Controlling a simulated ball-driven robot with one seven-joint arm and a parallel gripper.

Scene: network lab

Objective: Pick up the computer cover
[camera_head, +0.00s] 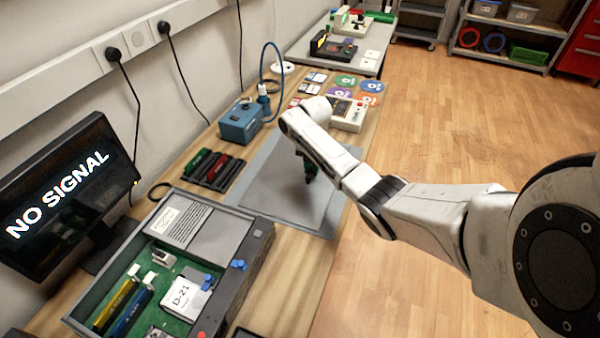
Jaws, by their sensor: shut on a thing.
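The computer cover (268,180) is a flat grey panel lying over a paler grey mat (240,209) on the workbench. My gripper (309,177) points down at the panel's upper right part. Its dark fingers are small in this view, and they are shut on the cover, though the exact contact is hard to see. The open computer case (254,265) stands at the lower left of the panel. It shows a green board, coloured modules and a white label reading D-21.
A monitor (62,190) stands at the left. A dark tool tray (212,171), a blue box (240,122) with a cable and a beige device (347,114) surround the mat. The wall is at left; open floor (440,120) lies at right.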

